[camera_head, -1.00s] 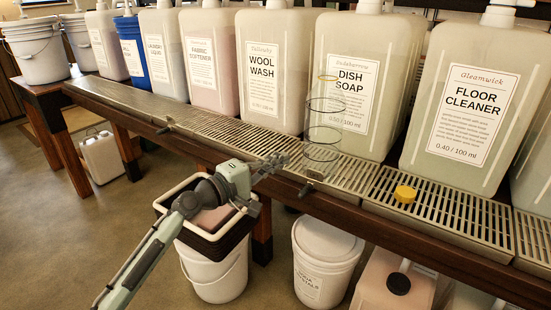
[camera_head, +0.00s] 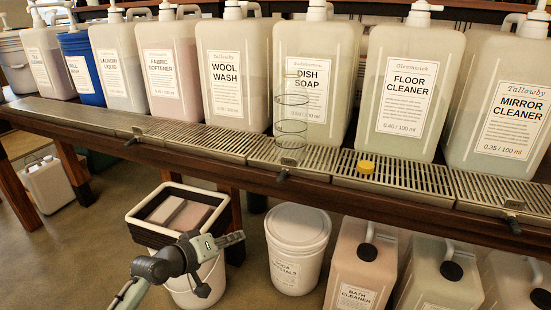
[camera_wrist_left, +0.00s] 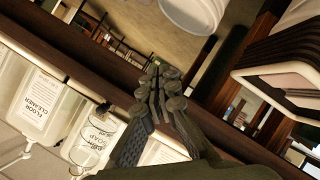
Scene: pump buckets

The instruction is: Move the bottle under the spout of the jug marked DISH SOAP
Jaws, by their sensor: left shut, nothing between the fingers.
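The clear bottle (camera_head: 291,128), seen mostly as dark rings, stands upright on the drip grate in front of the left part of the DISH SOAP jug (camera_head: 340,60). The jug's white pump top (camera_head: 318,12) is at the upper frame edge; its spout opening is not clear. My left gripper (camera_head: 238,238) is shut and empty, below the counter edge, left of and lower than the bottle. In the left wrist view the shut fingers (camera_wrist_left: 155,78) show, with the see-through bottle (camera_wrist_left: 84,150) at lower left. My right gripper is not in view.
A yellow cap (camera_head: 366,167) lies on the grate right of the bottle. WOOL WASH (camera_head: 238,75) and FLOOR CLEANER (camera_head: 408,85) jugs flank the DISH SOAP jug. Below the counter are a black-and-white crate stack (camera_head: 180,212), a lidded white bucket (camera_head: 297,250) and several jugs.

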